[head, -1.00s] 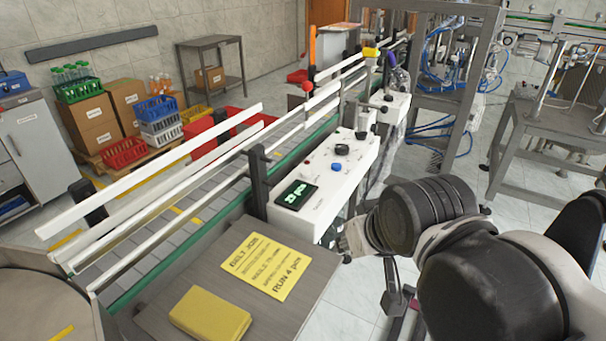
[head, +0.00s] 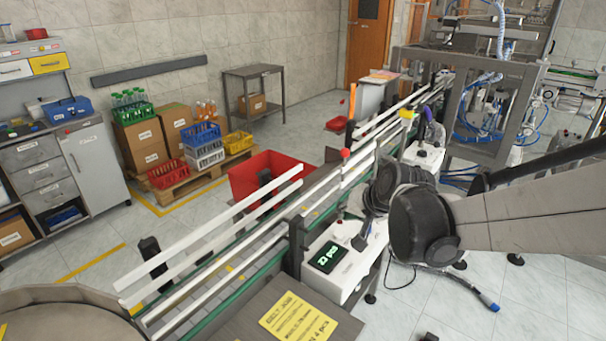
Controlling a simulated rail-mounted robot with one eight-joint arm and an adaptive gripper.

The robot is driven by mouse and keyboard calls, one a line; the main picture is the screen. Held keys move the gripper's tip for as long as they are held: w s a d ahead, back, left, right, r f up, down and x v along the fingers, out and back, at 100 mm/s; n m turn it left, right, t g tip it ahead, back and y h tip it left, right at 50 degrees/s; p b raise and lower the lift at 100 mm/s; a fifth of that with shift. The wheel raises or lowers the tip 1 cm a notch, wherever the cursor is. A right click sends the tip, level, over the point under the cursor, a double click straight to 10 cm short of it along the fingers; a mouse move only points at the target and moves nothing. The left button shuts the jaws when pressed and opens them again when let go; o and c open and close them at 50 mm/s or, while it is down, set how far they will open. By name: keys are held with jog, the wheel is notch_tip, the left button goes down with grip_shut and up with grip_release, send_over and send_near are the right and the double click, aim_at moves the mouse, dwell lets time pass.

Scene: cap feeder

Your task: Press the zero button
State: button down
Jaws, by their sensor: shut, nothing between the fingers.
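The white control box (head: 345,285) stands beside the conveyor, with a lit green display (head: 326,257) at its near end. A small red indicator or button (head: 340,222) shows on its top face. The labels are too small to read, so I cannot tell which button is zero. My gripper (head: 360,243) is shut and empty, pointing down over the top face of the box, right of the display. It hides the middle of the panel, including the blue button. I cannot tell whether the fingertips touch the panel.
White guide rails (head: 220,235) and the green-edged conveyor run along the left of the box. A yellow note (head: 298,318) lies on the grey table in front. A red bin (head: 265,172) stands behind the rails. A machine frame (head: 500,105) stands at the back right.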

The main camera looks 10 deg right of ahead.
jog(key=m+p, duration=0.1)
jog(key=p, duration=0.3)
send_over(339, 234)
jog(key=shift+f+t+y, duration=0.3)
jog(key=shift+y, duration=0.1)
jog(key=shift+f, duration=0.15)
notch_tip(339, 234, down, 8)
jog(key=b, duration=0.5)
jog(key=shift+b, duration=0.35)
jog(key=shift+f+b, duration=0.3)
jog(key=shift+b, duration=0.05)
jog(key=shift+f, duration=0.1)
dwell(0.5)
jog(key=shift+f+b, duration=0.3)
jog(key=shift+b, duration=0.2)
